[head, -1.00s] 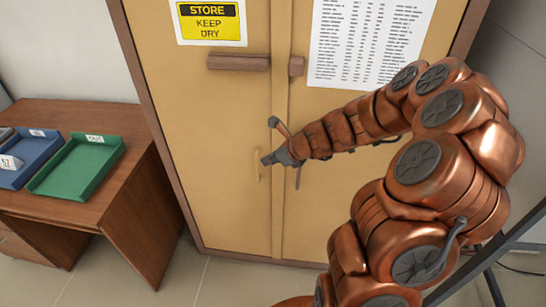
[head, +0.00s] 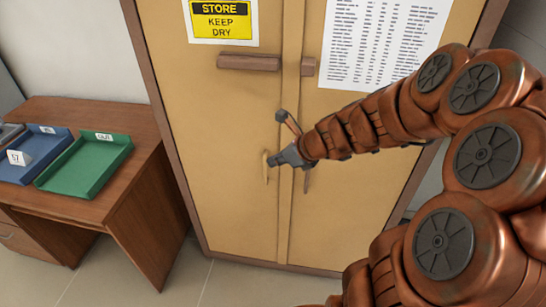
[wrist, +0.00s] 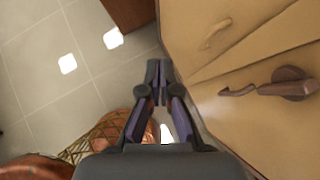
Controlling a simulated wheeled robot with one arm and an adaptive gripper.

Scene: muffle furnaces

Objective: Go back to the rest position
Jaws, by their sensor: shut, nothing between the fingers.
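My gripper (head: 277,161) is in front of the yellow-tan cabinet (head: 240,120) in the head view, close to the pale vertical handle on its left door. In the wrist view my gripper (wrist: 154,68) points down past the cabinet front toward the floor. Its fingers are together with nothing between them. The cabinet doors look shut. The pale handle (head: 265,167) shows just left of the fingertips; it also appears in the wrist view (wrist: 214,34), apart from the fingers.
A brown desk (head: 125,195) stands at left with a green tray (head: 60,183) and a blue tray (head: 35,172). A dark hooked handle (wrist: 285,85) juts from the cabinet in the wrist view. Tiled floor (wrist: 45,60) lies open below the gripper.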

